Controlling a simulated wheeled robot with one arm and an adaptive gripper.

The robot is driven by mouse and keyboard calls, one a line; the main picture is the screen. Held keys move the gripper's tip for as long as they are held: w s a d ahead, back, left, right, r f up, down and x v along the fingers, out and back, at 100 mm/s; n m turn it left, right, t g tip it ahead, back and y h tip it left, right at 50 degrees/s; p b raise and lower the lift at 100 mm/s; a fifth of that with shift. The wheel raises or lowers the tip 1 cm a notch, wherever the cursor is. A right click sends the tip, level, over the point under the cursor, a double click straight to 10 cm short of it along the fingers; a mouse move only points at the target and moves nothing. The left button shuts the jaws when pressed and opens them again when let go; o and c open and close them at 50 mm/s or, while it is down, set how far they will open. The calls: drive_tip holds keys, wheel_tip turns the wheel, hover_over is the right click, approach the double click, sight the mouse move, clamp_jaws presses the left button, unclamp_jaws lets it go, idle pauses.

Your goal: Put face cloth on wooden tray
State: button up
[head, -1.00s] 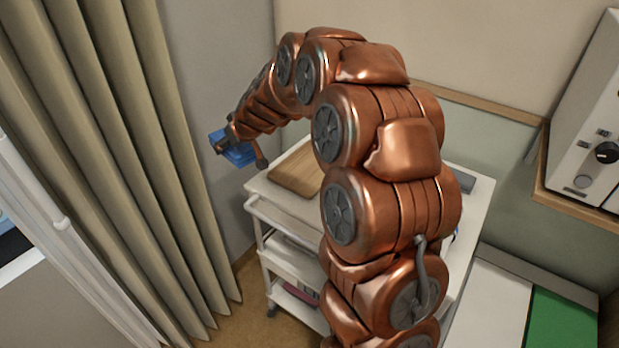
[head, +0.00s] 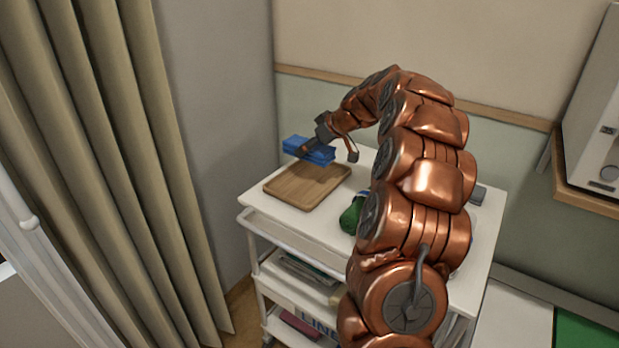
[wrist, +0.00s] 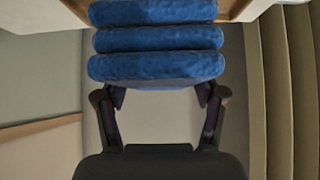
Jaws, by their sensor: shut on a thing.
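A blue folded face cloth (head: 309,150) is held in my gripper (head: 329,152), above the back part of the wooden tray. In the wrist view the cloth (wrist: 156,67) shows as several thick blue folds between the fingers of my gripper (wrist: 160,95). The wooden tray (head: 290,194) lies flat on the top of the white trolley, and its bare front part is in view. A small edge of the tray (wrist: 240,8) shows beyond the cloth in the wrist view. The gap between cloth and tray is hard to judge.
The white trolley (head: 292,228) has lower shelves with books and boxes. A green object (head: 352,215) stands right of the tray, partly hidden by my arm. A beige curtain (head: 110,150) hangs at the left. A wall with a wooden rail (head: 500,112) stands behind.

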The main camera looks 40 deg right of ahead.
sight(331, 156)
wheel_tip(331, 156, down, 7)
drive_tip(key=shift+f+p, duration=0.1)
drive_tip(key=shift+p, duration=0.6)
drive_tip(key=shift+a+f, duration=0.1)
drive_tip(key=shift+f, duration=0.45)
drive_tip(key=c, duration=0.5)
drive_tip(key=o, duration=1.7)
drive_tip(key=shift+r, duration=0.1)
drive_tip(key=b+v, duration=0.3)
drive_tip(key=v, duration=0.9)
drive_tip(key=shift+r, duration=0.1)
